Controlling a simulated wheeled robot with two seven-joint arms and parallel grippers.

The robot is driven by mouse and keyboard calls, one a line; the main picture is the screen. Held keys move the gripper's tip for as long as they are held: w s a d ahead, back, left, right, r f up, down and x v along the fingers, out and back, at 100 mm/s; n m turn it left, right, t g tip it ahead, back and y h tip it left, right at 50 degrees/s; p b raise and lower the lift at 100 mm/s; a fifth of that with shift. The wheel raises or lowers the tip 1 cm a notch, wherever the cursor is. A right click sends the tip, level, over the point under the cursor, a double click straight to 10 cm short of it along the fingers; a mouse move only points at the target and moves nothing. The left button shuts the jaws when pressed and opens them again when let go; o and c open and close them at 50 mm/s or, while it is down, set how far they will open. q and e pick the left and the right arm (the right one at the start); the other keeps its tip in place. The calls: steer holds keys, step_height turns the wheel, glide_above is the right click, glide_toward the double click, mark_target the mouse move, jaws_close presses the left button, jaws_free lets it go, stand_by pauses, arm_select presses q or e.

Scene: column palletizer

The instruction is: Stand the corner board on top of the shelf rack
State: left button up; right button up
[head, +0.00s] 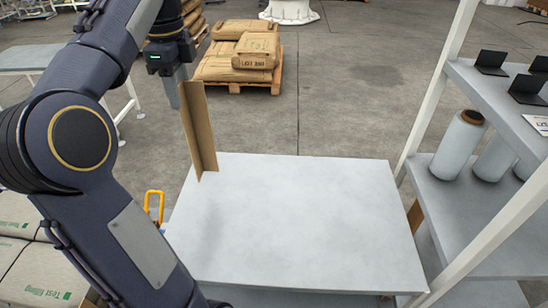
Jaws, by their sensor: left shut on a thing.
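The corner board (199,130) is a brown, L-shaped cardboard strip. It hangs upright from my left gripper (183,88), which is shut on its upper end. Its lower end is over the far left corner of the grey table; I cannot tell whether it touches. The shelf rack (500,103) stands at the right, with white posts and grey shelves. Its visible upper shelf carries several black angled pieces (491,60). The rack's full top is not clearly in view. My right gripper is not in view.
The grey table (300,225) in front is bare. Wrapped rolls (458,148) stand on the rack's lower shelf. A pallet (275,82) of brown sacks (257,50) stands behind on the floor. A yellow-orange handle (154,205) shows left of the table. Open floor lies behind the table.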

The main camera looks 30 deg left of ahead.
arm_select(q)
steer(key=w+d+f+p, duration=0.1)
steer(key=w+d+f, duration=0.3)
steer(key=w+f, duration=0.7)
steer(key=shift+w+d+f+p, duration=0.2)
steer(key=shift+d+f+p, duration=0.15)
steer(key=shift+f, duration=0.3)
steer(key=shift+f, duration=0.2)
steer(key=o, duration=1.2)
steer(key=shift+r, duration=0.1)
step_height(320, 180, up, 12)
steer(key=p, duration=0.1)
steer(key=shift+r, duration=0.15)
